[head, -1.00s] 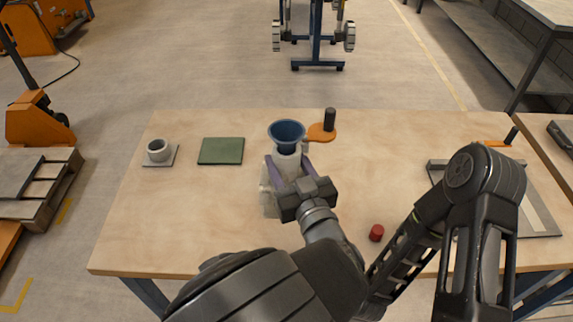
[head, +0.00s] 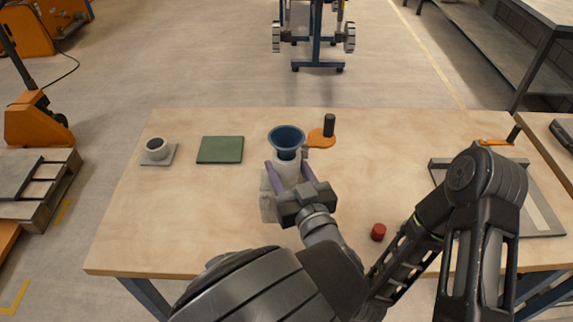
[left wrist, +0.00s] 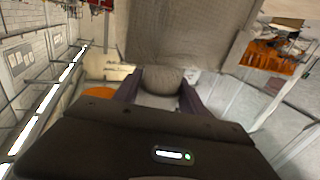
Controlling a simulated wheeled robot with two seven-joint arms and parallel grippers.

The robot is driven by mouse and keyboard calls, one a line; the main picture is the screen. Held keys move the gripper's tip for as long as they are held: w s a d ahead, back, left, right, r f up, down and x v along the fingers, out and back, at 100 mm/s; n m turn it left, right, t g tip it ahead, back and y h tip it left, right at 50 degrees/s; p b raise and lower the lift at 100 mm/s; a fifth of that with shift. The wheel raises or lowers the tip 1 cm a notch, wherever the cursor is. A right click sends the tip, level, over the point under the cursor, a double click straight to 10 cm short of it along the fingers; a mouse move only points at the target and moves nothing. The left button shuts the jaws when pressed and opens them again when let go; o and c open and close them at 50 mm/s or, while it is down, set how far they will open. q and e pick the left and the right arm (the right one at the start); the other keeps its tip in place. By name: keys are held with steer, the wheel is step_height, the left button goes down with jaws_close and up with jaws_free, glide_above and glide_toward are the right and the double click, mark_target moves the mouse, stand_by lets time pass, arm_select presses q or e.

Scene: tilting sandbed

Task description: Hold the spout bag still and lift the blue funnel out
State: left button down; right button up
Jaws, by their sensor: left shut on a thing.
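The blue funnel (head: 286,137) stands upright with its wide mouth up, its stem going down into the pale neck of the spout bag (head: 287,172). My left gripper (head: 289,168) is shut on the spout bag, with a purple finger on each side of its neck. In the left wrist view the fingers (left wrist: 160,88) flank a rounded grey shape, which I take to be part of the bag. The gripper's body hides much of the bag's lower part. The right arm shows at the right, but its gripper is not in view.
An orange paddle with a black knob (head: 322,138) lies just right of the funnel. A green mat (head: 220,150) and a grey cup (head: 157,149) are to the left. A red cap (head: 378,232) is near the front. A grey tray (head: 545,222) lies at the right. The table's left front is clear.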

mark_target(287, 190)
arm_select(q)
steer(key=shift+f+b, duration=2.45)
steer(key=shift+f, duration=1.25)
